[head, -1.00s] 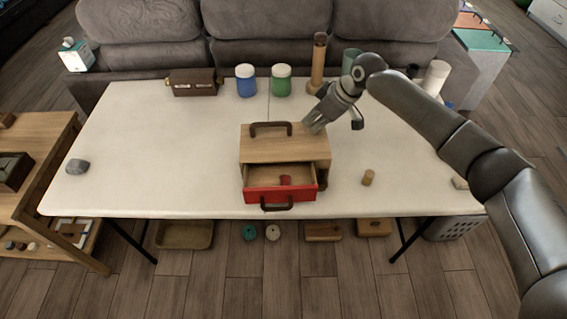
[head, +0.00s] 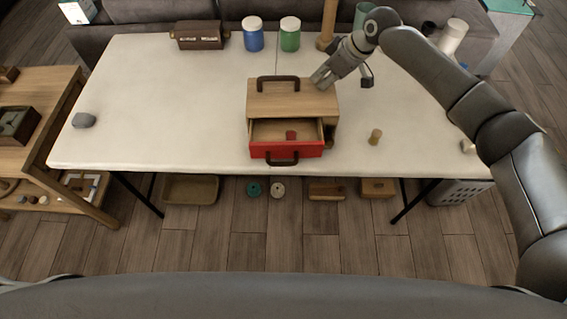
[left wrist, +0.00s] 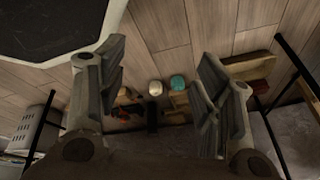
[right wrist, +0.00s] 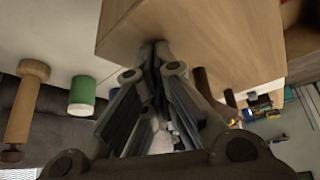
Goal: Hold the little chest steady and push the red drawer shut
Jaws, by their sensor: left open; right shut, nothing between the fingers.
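The little wooden chest (head: 292,98) stands on the white table, with a dark handle on top. Its red drawer (head: 275,151) is pulled out at the front, with a dark handle and a small red thing (head: 291,135) inside. My right gripper (head: 319,79) is shut and empty at the chest's back right top edge. In the right wrist view its fingertips (right wrist: 158,50) are at the chest's wooden side (right wrist: 205,40); whether they touch is unclear. My left gripper (left wrist: 162,58) is open and empty above the floor, away from the chest; its fingers are outside the head view.
A wooden peg (head: 375,136) stands right of the chest, and a grey stone (head: 84,120) lies far left. Blue (head: 253,36) and green (head: 290,36) jars and a dark box (head: 200,36) line the back. The table (head: 165,105) is clear left of the chest.

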